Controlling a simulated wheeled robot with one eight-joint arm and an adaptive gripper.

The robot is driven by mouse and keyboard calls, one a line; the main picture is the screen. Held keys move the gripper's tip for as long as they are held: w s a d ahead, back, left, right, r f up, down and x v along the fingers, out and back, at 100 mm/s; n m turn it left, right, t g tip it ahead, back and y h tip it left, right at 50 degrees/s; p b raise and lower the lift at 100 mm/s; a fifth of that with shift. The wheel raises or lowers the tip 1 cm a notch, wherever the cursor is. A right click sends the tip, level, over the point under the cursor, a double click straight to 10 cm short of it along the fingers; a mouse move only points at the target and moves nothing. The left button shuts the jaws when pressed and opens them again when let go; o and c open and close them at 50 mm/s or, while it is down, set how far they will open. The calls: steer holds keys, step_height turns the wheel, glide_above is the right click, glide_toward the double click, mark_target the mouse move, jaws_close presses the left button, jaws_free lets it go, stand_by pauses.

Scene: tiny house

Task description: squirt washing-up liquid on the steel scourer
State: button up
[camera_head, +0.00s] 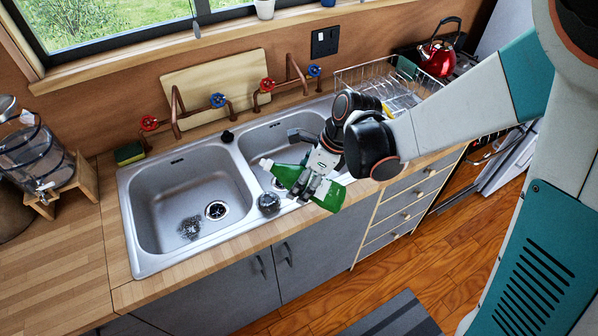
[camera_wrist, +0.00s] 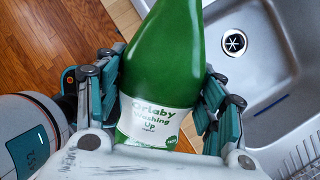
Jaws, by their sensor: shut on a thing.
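My gripper (camera_head: 310,186) is shut on a green washing-up liquid bottle (camera_head: 333,196). The bottle is tilted close to level above the front of the right basin, its pale cap to the left and its base to the right. In the wrist view my gripper's fingers (camera_wrist: 163,85) sit on both sides of the bottle (camera_wrist: 168,55), whose white label reads "Washing Up". A grey, wiry patch that looks like the steel scourer (camera_head: 190,228) lies in the left basin beside the drain. A dark, round, shiny thing (camera_head: 268,203) sits at the front between the basins, below the bottle; I cannot tell what it is.
The double sink (camera_head: 150,262) is set in a wooden worktop (camera_head: 60,250). Red and blue taps on copper pipes stand behind it. A yellow-green sponge (camera_head: 129,153) lies at the back left. A wire dish rack (camera_head: 385,72) stands at the right.

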steer(key=h, duration=0.1)
steer(key=h+p, duration=0.1)
steer(key=d+h+p, duration=0.1)
steer(key=shift+s+r+g+h, duration=0.1)
steer(key=shift+r+g+h, duration=0.2)
steer(key=shift+r, duration=0.05)
steer(key=h, duration=0.1)
steer(key=h+b, duration=0.1)
steer(key=g+h, duration=0.1)
steer(key=h, duration=0.1)
steer(key=shift+a+r, duration=0.3)
steer(key=shift+a, duration=0.1)
steer(key=shift+r+m+g+h+b, duration=0.35)
steer(key=shift+h+b, duration=0.15)
steer(key=shift+h, duration=0.4)
steer(key=shift+a, duration=0.1)
